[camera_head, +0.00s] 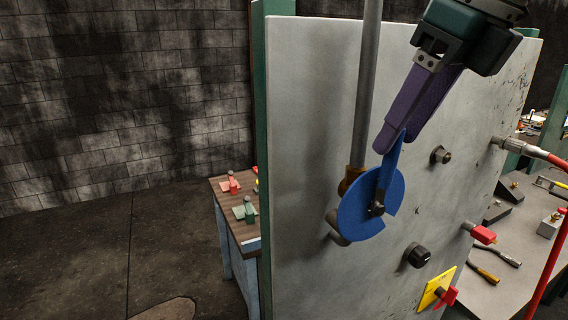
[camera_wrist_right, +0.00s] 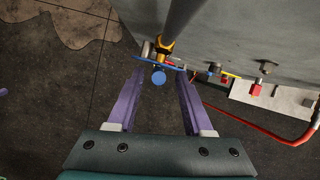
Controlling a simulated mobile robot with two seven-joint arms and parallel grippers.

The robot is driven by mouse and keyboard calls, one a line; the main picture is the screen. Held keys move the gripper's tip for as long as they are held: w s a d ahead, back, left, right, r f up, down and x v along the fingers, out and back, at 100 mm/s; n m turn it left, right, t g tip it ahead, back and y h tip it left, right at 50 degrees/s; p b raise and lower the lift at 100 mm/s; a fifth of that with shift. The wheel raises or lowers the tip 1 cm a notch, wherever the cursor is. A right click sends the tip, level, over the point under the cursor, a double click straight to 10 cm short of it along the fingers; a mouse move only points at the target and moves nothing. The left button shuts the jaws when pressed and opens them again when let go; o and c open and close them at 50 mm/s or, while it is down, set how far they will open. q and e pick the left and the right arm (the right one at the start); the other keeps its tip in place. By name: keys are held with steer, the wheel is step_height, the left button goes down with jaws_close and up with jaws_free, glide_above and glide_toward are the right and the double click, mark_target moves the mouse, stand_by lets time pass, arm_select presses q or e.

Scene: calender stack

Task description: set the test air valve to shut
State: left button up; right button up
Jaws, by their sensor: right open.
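A blue valve disc (camera_head: 360,216) with a wedge cut out sits at the lower end of a grey vertical pipe (camera_head: 367,75), by a brass fitting (camera_head: 352,178) on a grey panel. Its blue handle (camera_head: 391,165) points up, slightly right. My right gripper (camera_head: 392,140), with purple fingers, comes down from the upper right, fingertips at the handle's upper end. In the right wrist view the open fingers (camera_wrist_right: 158,88) stand either side of the round blue handle end (camera_wrist_right: 158,78), with visible gaps. Whether a finger touches it I cannot tell. My left gripper is not in view.
The grey panel (camera_head: 310,100) carries a black knob (camera_head: 418,255), a yellow plate (camera_head: 437,287) with a red handle, a red-capped fitting (camera_head: 482,234) and a hose fitting (camera_head: 512,146) with a red hose. A bench with tools stands right; a small wooden table stands behind left.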

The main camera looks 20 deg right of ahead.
mark_target(379, 178)
steer(key=b+x, duration=0.1)
steer(key=x, duration=0.4)
steer(key=shift+a+f+b, duration=0.1)
steer(key=shift+b, duration=0.25)
steer(key=shift+w, duration=0.1)
steer(key=shift+c, duration=0.2)
steer(key=c, duration=0.3)
jaws_close()
stand_by(0.4)
